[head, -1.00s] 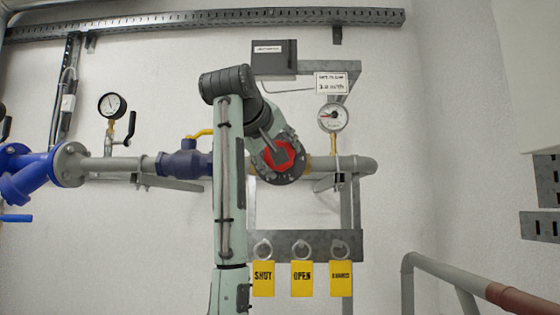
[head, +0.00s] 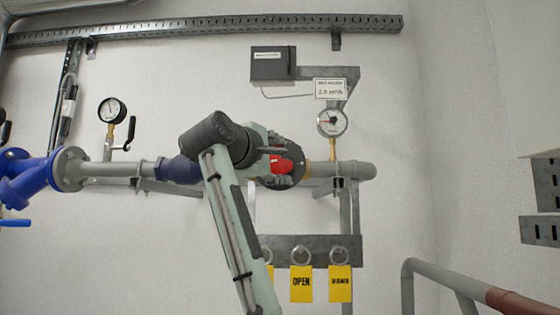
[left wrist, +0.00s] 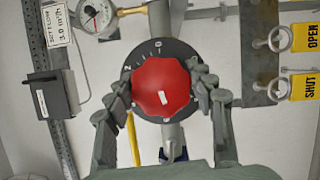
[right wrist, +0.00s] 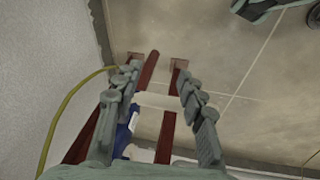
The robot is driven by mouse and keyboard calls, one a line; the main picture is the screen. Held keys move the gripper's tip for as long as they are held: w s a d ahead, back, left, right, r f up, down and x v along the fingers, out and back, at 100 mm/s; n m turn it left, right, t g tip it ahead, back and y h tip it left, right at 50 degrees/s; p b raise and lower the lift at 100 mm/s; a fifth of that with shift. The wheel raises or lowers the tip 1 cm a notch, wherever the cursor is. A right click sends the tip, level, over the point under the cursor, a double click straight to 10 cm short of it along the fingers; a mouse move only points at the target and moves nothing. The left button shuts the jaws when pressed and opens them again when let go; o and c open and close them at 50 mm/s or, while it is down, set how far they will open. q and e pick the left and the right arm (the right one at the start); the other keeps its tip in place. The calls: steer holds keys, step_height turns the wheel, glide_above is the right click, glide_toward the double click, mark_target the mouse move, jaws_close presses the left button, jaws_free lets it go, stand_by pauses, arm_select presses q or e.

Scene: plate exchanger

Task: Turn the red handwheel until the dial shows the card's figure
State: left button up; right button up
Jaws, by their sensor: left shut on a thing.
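The red handwheel (left wrist: 162,86) sits on a round black collar with white marks (left wrist: 155,47) on the grey pipe; it also shows in the head view (head: 282,163), partly hidden by my gripper. My left gripper (left wrist: 161,78) is shut on the handwheel, one finger on each side of its rim. The dial (head: 332,122) is a round white gauge right of the wheel, its reddish needle pointing left; its figures are too small to read. The card (left wrist: 58,25) above the dial reads 3.0 m³/h. My right gripper (right wrist: 157,75) is open and empty, facing the floor.
Yellow tags, including OPEN (head: 301,284), hang on a rail below the pipe. A dark box (head: 272,66) is on the wall above. A blue valve (head: 178,170) and a second gauge (head: 112,110) are left.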

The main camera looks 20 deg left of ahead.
arm_select(q)
steer(key=shift+n, duration=0.5)
steer(key=shift+r, duration=0.1)
steer(key=o, duration=1.2)
steer(key=shift+c, duration=0.2)
steer(key=s+a+f, duration=0.1)
steer(key=s, duration=1.1)
steer(key=shift+a, duration=0.15)
steer(key=shift+w, duration=0.1)
